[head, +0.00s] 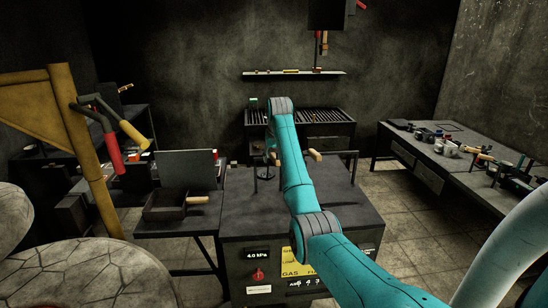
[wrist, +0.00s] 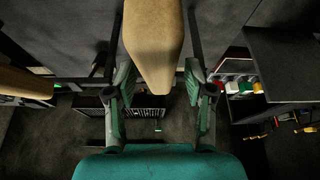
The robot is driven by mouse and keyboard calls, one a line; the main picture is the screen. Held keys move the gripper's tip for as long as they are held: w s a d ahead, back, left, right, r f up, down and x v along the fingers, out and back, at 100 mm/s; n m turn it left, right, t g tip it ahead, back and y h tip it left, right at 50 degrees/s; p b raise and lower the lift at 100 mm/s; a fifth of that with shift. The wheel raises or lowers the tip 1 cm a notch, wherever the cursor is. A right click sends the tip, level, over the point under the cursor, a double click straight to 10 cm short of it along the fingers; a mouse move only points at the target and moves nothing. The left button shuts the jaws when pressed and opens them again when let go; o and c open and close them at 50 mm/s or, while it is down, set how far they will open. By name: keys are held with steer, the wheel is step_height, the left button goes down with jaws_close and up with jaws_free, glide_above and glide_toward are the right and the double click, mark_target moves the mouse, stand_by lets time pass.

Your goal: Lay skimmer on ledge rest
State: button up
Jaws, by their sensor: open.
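In the wrist view a pale wooden handle (wrist: 153,40) lies between the two green fingers of my gripper (wrist: 160,88). The fingers stand apart with gaps on both sides of the handle. I cannot tell whether this handle belongs to the skimmer; its far end is out of view. In the head view my gripper is mostly hidden behind my teal arm, above the dark furnace bench. A short wooden handle (head: 315,155) sticks out right of the arm there. A narrow ledge (head: 292,73) with small items runs along the back wall; I cannot tell whether it is the ledge rest.
The gas bench (head: 345,212) stands below my arm, with bare top on its right. A grated table (head: 335,116) stands behind. A tool table (head: 455,160) is at right. A moulding box (head: 165,205) is at left, near tools with red and yellow grips (head: 112,150) hanging on a yellow post.

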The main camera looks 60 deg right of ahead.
steer(key=v, duration=1.2)
steer(key=shift+f, duration=0.1)
steer(key=shift+s, duration=0.1)
